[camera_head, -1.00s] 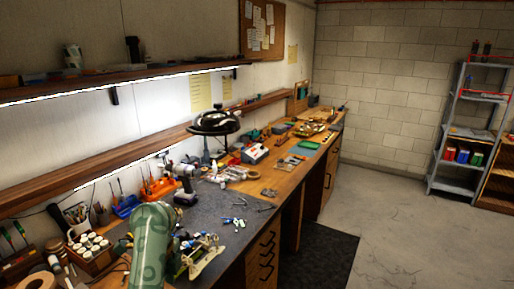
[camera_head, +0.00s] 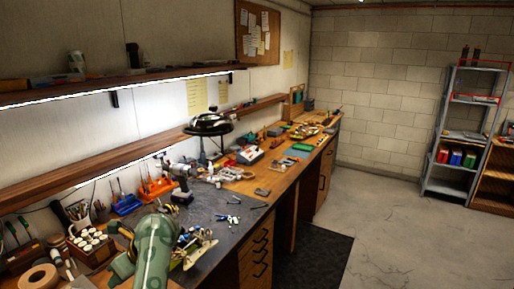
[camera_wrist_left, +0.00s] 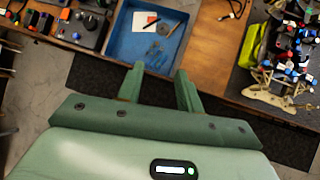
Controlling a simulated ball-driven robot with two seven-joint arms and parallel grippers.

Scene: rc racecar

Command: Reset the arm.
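My left arm (camera_head: 155,252), green, rises from the bottom edge of the head view, over the near end of the workbench. Its gripper does not show clearly there. In the left wrist view, my left gripper (camera_wrist_left: 160,82) has its two green fingers apart with nothing between them. The fingers point toward a blue tray (camera_wrist_left: 124,44) on the bench edge. The partly built racecar (camera_wrist_left: 280,93) lies to the right of the fingers, apart from them. In the head view the racecar (camera_head: 200,250) is just right of my arm, partly hidden by it. My right gripper is not in view.
The workbench (camera_head: 225,212) runs along the left wall with a drill (camera_head: 181,193), a black lamp (camera_head: 208,125) and many small tools. A tape roll (camera_head: 40,278) and a jar rack (camera_head: 90,246) lie near my arm. The floor (camera_head: 385,225) right of the bench is clear.

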